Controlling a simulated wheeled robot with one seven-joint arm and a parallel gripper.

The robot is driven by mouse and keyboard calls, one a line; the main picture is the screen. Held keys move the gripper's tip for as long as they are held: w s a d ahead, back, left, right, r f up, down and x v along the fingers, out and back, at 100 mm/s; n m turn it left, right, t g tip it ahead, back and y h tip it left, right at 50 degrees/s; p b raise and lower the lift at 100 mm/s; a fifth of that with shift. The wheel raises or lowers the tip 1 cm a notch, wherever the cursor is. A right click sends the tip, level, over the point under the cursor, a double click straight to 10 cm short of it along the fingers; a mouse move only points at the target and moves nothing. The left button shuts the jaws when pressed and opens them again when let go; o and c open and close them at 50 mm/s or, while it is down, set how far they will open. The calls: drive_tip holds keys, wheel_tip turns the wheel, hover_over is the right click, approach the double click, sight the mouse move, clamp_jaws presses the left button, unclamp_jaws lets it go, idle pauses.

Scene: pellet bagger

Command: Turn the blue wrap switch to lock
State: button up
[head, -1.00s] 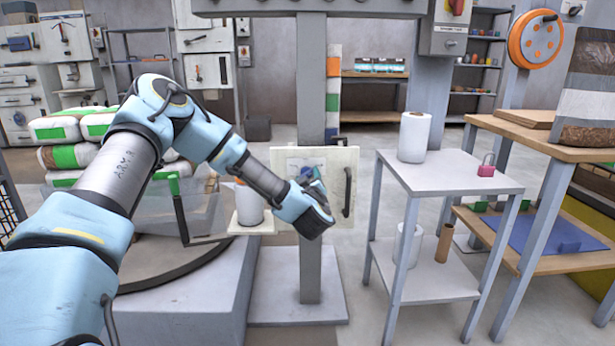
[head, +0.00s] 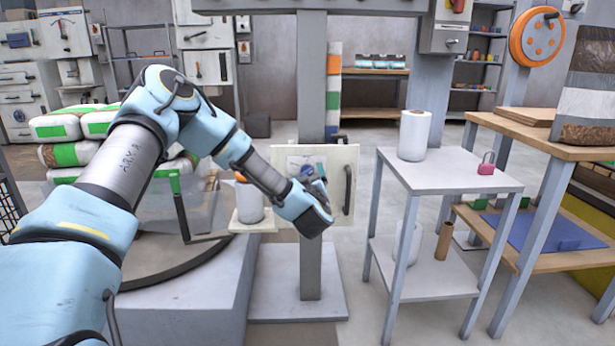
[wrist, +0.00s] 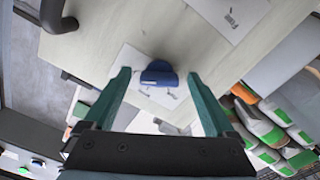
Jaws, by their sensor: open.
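The blue wrap switch (wrist: 158,76) is a rounded blue knob on a white label plate on the pale panel (wrist: 100,38). In the wrist view my gripper (wrist: 157,73) is open, with a teal finger on each side of the switch and a gap to each. I cannot tell how deep the fingers reach around it. The marks on the label are too small to read.
A black handle (head: 347,190) stands out from the panel's right side. A grey stand (head: 440,172) with another white roll is to the right, with clear floor between.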

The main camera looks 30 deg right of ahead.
drive_tip(key=p+v, duration=0.1)
drive_tip(key=v, duration=0.9)
drive_tip(key=shift+s, duration=0.2)
drive_tip(key=shift+a, duration=0.1)
